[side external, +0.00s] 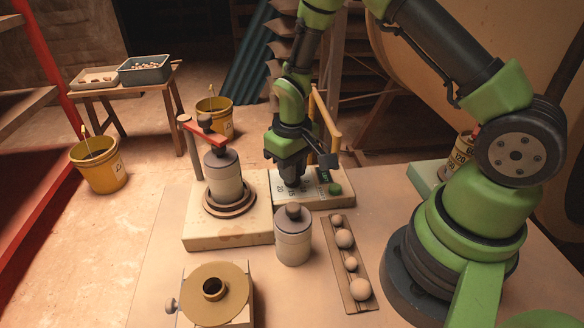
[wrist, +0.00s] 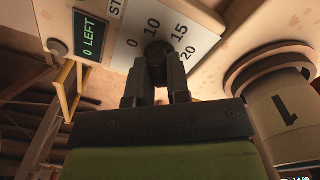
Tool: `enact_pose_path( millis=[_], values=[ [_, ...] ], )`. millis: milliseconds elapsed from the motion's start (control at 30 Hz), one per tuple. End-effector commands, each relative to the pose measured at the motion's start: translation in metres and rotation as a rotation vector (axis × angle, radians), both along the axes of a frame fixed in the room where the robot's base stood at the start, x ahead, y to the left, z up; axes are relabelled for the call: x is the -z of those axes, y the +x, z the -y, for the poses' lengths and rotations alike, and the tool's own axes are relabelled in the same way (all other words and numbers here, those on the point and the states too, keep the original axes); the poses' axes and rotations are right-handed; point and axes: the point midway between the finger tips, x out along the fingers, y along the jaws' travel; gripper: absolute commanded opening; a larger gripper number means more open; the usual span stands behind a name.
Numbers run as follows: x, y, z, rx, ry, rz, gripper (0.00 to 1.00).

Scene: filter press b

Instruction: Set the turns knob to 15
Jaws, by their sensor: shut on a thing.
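The turns knob (wrist: 156,52) is a dark round knob on a pale dial plate (wrist: 203,38) marked 0, 10, 15 and 20 in the wrist view. My gripper (wrist: 156,72) is shut on the knob, one finger on each side of it. Its pointer is hidden, so I cannot tell which number it is set to. A green display (wrist: 90,38) beside the dial reads "0 LEFT". In the side view my gripper (side external: 291,180) points down at the control panel (side external: 312,203), and the knob is mostly hidden by it.
A press with a red lever (side external: 204,138) stands left of the panel. A grey canister (side external: 293,238) with a dark knob stands in front. A wooden rack of balls (side external: 345,262) lies to its right. A green button (side external: 335,189) sits at the panel's right end.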

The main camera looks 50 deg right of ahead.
Motion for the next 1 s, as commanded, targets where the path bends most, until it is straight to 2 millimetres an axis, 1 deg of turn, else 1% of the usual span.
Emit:
enact_pose_path(
  millis=[200,600,800,1000],
  values=[
    [-0.0003,-0.0015,0.0,0.209,0.0,-0.006,0.0],
    [-0.0003,-0.0017,-0.0001,0.568,0.0,-0.007,0.0],
    [-0.0003,-0.0018,-0.0002,0.7,0.0,-0.007,0.0],
    [-0.0002,-0.0019,-0.0004,0.784,-0.001,-0.007,0.0]
  ],
)
